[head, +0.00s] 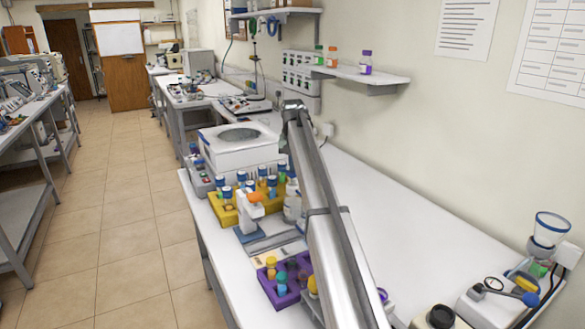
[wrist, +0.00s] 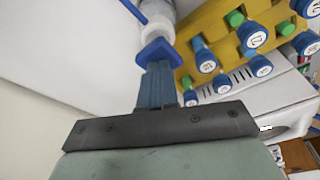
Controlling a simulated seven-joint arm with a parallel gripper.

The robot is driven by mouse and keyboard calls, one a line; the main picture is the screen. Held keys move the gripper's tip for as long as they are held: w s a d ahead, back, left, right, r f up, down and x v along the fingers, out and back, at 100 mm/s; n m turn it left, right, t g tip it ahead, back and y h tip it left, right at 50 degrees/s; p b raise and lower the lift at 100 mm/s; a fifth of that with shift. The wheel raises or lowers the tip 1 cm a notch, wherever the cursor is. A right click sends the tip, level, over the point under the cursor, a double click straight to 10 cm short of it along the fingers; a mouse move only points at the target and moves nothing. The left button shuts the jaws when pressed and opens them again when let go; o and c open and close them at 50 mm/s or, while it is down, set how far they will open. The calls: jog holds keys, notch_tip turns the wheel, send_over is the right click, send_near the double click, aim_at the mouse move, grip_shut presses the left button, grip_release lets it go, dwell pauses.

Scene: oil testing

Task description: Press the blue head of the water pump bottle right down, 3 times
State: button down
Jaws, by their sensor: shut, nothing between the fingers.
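The water pump bottle (wrist: 160,12) is at the top of the wrist view, a pale body with a white collar and a thin blue spout beside it. Its blue head (wrist: 158,48) lies right at the tips of my gripper (wrist: 156,68). The fingers are together with nothing between them. The tips overlap the head in the picture; I cannot tell whether they touch it or how far down it is. In the head view a whitish bottle (head: 292,205) shows beside my arm, which covers part of it. My gripper is not clearly visible there.
A yellow rack (head: 225,214) of blue-capped tubes stands close beside the bottle; it also shows in the wrist view (wrist: 185,45). A white machine (head: 238,155) is behind it. A purple rack (head: 284,298) stands nearer the front. The white bench to the right (head: 400,215) is clear.

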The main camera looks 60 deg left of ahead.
jog(key=shift+f, duration=0.5)
jog(key=shift+r, duration=0.15)
jog(key=shift+a+v, duration=0.15)
jog(key=shift+v, duration=0.75)
jog(key=shift+a+v, duration=0.15)
jog(key=shift+v, duration=0.7)
jog(key=shift+w+r, duration=0.1)
jog(key=shift+w, duration=0.1)
jog(key=shift+f, duration=0.2)
jog(key=shift+d+x, duration=0.15)
jog(key=shift+x, duration=0.7)
jog(key=shift+d+x, duration=0.15)
jog(key=shift+x, duration=0.75)
jog(key=shift+s+r, duration=0.15)
jog(key=shift+s, duration=0.05)
jog(key=shift+a+v, duration=0.15)
jog(key=shift+v, duration=0.7)
jog(key=shift+a+v, duration=0.15)
jog(key=shift+v, duration=0.7)
